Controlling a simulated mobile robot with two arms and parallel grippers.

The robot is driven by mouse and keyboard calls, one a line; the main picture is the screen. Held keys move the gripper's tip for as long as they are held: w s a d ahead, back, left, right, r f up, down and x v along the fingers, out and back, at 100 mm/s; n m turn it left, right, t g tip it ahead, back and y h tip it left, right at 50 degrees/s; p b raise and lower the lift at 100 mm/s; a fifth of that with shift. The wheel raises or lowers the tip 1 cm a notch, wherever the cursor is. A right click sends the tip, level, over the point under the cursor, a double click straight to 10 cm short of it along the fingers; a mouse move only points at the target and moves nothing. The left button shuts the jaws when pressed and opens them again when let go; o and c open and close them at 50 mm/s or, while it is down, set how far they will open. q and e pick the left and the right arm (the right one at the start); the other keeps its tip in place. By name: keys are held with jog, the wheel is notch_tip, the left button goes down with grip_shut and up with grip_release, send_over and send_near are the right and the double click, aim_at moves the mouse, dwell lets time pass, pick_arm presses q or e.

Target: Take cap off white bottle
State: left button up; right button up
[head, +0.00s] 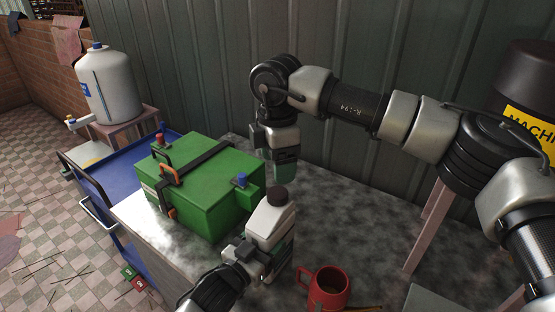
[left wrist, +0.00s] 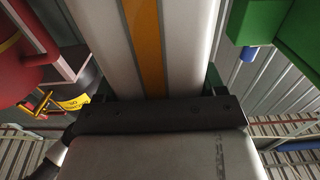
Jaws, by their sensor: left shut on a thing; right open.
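The white bottle (head: 268,222) has a dark cap (head: 277,195) on its top and stands slightly tilted in the head view, in front of the green box. My left gripper (head: 270,258) comes from below and is shut on the bottle's body. In the left wrist view the bottle (left wrist: 187,45) fills the middle as a pale body with an orange strip, and its cap is out of sight. My right gripper (head: 285,167) points down, open and empty, behind and above the cap, apart from it.
A green box (head: 205,190) with straps and a blue-topped fitting stands left of the bottle. A red mug (head: 322,290) is near the front right. The grey worktop (head: 350,235) is clear right of the bottle. A blue cart (head: 115,180) and large white jug (head: 108,88) are at left.

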aim_at(277, 193)
jog(key=shift+m, duration=0.8)
jog(key=shift+f, duration=0.25)
notch_tip(277, 193, down, 8)
jog(key=shift+r, duration=0.2)
